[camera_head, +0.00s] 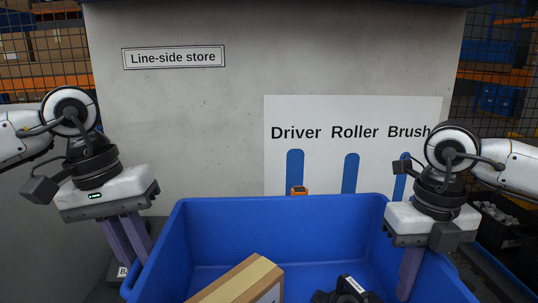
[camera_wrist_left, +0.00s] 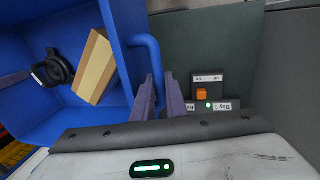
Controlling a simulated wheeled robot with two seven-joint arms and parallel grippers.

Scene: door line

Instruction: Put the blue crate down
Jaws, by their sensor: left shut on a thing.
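The blue crate (camera_head: 285,215) fills the lower middle of the head view, its near side cut off by the frame. It also shows in the left wrist view (camera_wrist_left: 100,15), with a handle (camera_wrist_left: 148,48) on its side. My left gripper (camera_head: 132,252) is at the crate's left side; in the left wrist view its fingers (camera_wrist_left: 160,88) are shut on the handle. My right gripper (camera_head: 410,272) is at the crate's right wall, its fingers pointing down. Whether they close on anything is hidden. Inside the crate are a cardboard box (camera_head: 245,281) and a black part (camera_head: 350,292).
A grey wall carries a "Line-side store" sign (camera_head: 173,57) and a "Driver Roller Brush" board (camera_head: 350,112) behind the crate. A dark box with an orange button (camera_wrist_left: 201,93) lies beside the left gripper. Mesh and shelving stand at both sides; a dark bin (camera_head: 500,222) is at right.

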